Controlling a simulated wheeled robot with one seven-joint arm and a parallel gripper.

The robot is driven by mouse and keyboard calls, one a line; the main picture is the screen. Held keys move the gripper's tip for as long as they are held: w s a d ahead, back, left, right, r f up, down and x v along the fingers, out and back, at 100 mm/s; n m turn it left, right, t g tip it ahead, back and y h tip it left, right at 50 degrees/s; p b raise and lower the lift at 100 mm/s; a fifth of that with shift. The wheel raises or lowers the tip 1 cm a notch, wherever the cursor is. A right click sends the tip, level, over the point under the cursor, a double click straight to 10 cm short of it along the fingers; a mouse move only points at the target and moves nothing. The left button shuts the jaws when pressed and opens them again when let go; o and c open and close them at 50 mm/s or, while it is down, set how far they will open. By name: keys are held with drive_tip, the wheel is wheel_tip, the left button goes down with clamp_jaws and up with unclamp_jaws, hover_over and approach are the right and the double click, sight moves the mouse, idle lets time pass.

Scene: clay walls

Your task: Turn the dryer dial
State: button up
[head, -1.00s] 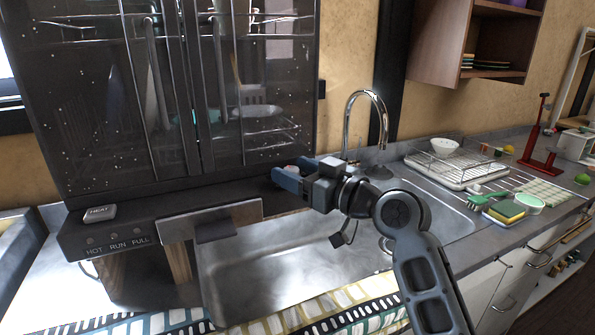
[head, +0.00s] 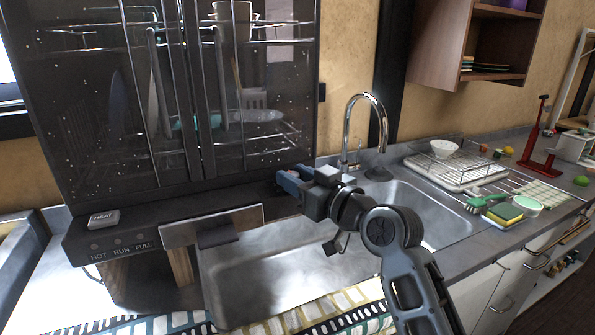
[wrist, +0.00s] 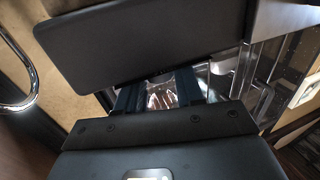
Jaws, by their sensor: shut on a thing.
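The dryer (head: 120,205) is a dark cabinet with glass doors at the left in the head view. Its lower front strip carries a light HEAT button and the words HOT, RUN and FULL. My gripper (head: 284,180) is at the right end of this strip, its blue fingers pointing left against the dryer. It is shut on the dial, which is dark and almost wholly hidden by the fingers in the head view. In the wrist view the two dark fingers (wrist: 160,94) stand apart with a bright patch between them; the dial's setting cannot be read.
A metal sink (head: 290,270) lies below my gripper, with a tall curved faucet (head: 368,97) behind it. A dish rack (head: 450,165), brush and sponge (head: 505,212) are on the right counter. A patterned cloth (head: 330,308) lies along the front edge.

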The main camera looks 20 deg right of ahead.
drive_tip(key=shift+m+h+p, duration=0.3)
drive_tip(key=shift+m+h, duration=0.1)
drive_tip(key=shift+h, duration=0.2)
drive_tip(key=o, duration=1)
drive_tip(key=shift+b+v, duration=0.75)
drive_tip(key=shift+v, duration=3.15)
drive_tip(key=shift+f, duration=0.15)
